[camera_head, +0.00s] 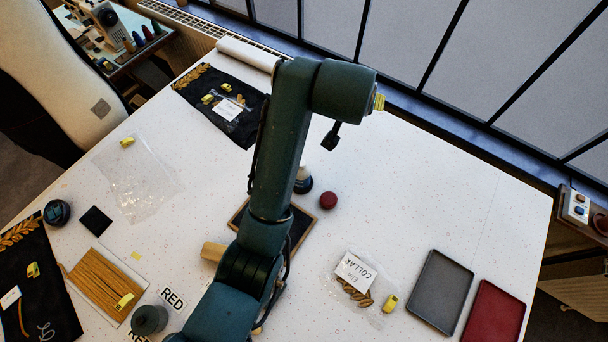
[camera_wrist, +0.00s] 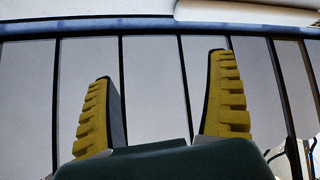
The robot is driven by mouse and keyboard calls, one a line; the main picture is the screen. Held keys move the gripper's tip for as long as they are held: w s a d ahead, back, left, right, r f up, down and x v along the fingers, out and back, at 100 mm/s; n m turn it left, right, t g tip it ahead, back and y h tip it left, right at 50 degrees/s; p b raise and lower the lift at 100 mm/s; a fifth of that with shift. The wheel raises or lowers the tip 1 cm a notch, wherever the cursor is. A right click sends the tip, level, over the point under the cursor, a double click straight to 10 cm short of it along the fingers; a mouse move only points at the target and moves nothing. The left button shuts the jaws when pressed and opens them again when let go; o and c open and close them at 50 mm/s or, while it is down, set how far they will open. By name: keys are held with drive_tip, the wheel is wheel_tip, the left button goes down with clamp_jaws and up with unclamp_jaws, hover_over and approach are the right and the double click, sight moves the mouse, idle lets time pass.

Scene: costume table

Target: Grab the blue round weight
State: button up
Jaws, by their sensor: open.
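A dark blue round object (camera_head: 57,212) lies at the left of the white table, beside a small black square. Another dark round piece with a pale top (camera_head: 303,182) stands near the table's middle, partly hidden behind my arm; I cannot tell for sure which is the blue weight. A dark red round piece (camera_head: 328,200) sits just right of it. My gripper (camera_head: 380,102) is raised over the window side of the table, far from both, its yellow fingers partly hidden by the wrist. In the wrist view my gripper (camera_wrist: 161,66) is open and empty, facing the window.
A grey tray (camera_head: 440,291) and a red tray (camera_head: 493,312) lie at the right. A bag labelled COLLAR (camera_head: 355,270), a dark-framed board (camera_head: 300,229) and a dark green-grey round piece (camera_head: 149,320) lie nearer. Black cloths with gold trim are at the left. The table's right rear is clear.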

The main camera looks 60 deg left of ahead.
drive_tip(key=s+a+f+n+g+h+b, duration=0.2)
drive_tip(key=s+a+f+g+b, duration=0.1)
drive_tip(key=s+a+f, duration=0.45)
drive_tip(key=s+a+f+n+g+h+b, duration=0.2)
drive_tip(key=s+a+f+n+g, duration=0.15)
drive_tip(key=s+f, duration=0.6)
drive_tip(key=shift+m, duration=0.45)
drive_tip(key=f, duration=0.5)
drive_tip(key=w+a+f+b, duration=0.1)
drive_tip(key=f, duration=0.4)
drive_tip(key=a+f+b, duration=0.1)
drive_tip(key=f, duration=0.4)
drive_tip(key=shift+w+f, duration=0.25)
drive_tip(key=shift+f, duration=0.15)
drive_tip(key=c, duration=1.4)
